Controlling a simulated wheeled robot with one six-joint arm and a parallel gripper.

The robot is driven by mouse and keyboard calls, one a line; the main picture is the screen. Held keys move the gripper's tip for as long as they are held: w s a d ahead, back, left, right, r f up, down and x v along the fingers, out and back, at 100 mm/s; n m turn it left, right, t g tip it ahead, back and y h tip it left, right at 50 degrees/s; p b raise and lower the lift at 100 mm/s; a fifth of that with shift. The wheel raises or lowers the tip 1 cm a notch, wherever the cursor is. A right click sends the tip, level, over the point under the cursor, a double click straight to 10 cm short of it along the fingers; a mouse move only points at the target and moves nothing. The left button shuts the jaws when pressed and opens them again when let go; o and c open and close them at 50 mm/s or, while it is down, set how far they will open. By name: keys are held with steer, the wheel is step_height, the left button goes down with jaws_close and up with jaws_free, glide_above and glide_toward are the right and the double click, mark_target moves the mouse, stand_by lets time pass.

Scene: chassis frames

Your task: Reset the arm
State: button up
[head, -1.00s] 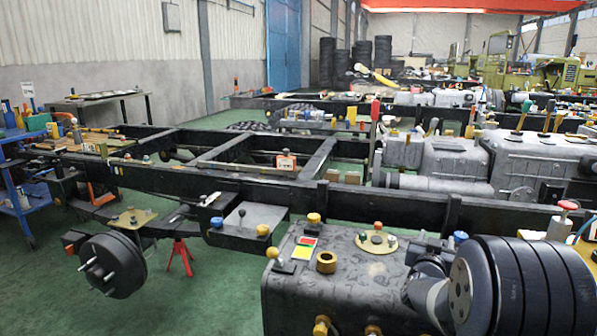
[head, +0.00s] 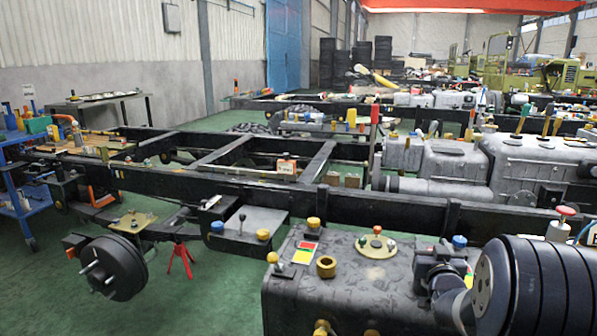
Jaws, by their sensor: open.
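I cannot make out any gripper fingers.
Black chassis rails (head: 240,183) cross the view behind the tank. The tank top carries a brass ring (head: 326,266), knobs and a round flange (head: 377,247). A wheel hub (head: 113,267) and a red stand (head: 180,260) are at left. Green floor is open at lower left.

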steer(key=shift+a+n+y+p, duration=0.1)
steer(key=shift+n+y+p, duration=0.7)
steer(key=shift+y, duration=0.3)
